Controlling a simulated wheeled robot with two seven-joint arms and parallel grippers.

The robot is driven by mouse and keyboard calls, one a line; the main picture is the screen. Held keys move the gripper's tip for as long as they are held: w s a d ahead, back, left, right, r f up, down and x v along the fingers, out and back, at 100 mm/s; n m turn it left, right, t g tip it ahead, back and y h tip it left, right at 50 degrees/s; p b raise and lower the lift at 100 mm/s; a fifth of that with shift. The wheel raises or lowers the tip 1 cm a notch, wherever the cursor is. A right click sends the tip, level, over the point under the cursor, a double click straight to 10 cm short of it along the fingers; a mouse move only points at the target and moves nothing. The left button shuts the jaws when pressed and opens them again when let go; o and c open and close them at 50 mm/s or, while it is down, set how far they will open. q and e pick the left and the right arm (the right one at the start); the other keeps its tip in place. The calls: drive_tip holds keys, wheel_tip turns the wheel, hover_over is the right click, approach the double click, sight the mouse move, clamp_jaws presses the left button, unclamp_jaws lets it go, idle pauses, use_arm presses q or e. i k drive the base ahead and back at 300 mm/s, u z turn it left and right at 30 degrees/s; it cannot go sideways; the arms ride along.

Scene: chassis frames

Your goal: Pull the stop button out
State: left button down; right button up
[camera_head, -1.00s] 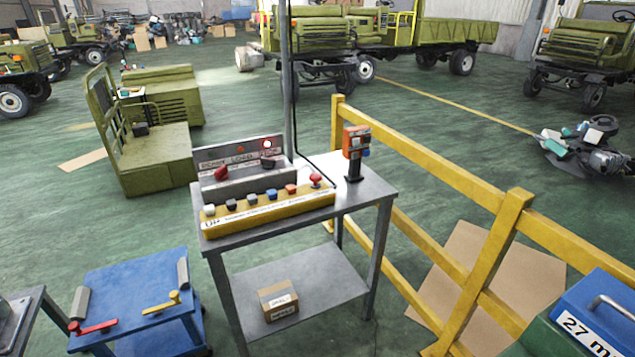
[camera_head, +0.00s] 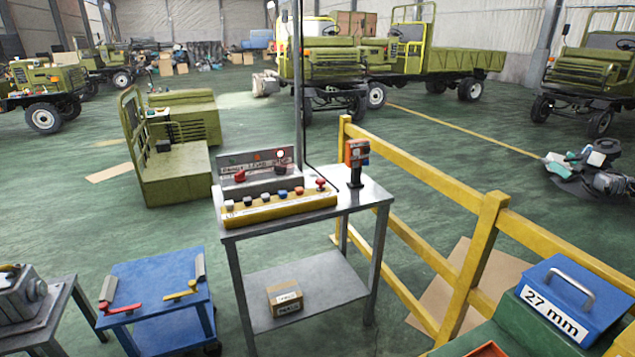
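A yellow control box (camera_head: 280,208) with a row of small coloured buttons stands on a grey metal table (camera_head: 360,195). The red mushroom-shaped button (camera_head: 320,184) sits at the right end of that row; whether it is pushed in or out is too small to tell. Behind the row is a grey panel (camera_head: 255,170) with a red knob (camera_head: 239,174), a dark knob (camera_head: 281,168) and small lamps. Neither of my grippers shows in the head view.
An orange pendant (camera_head: 357,153) stands on the table's right side, and a cardboard box (camera_head: 285,298) lies on its lower shelf. A yellow railing (camera_head: 440,182) runs to the right. A blue cart (camera_head: 150,275) stands left, a blue 27 mm case (camera_head: 575,300) front right. Green floor lies between.

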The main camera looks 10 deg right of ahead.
sight(319, 181)
drive_tip(key=u, duration=0.35)
drive_tip(key=i, duration=1.05)
drive_tip(key=u, duration=0.15)
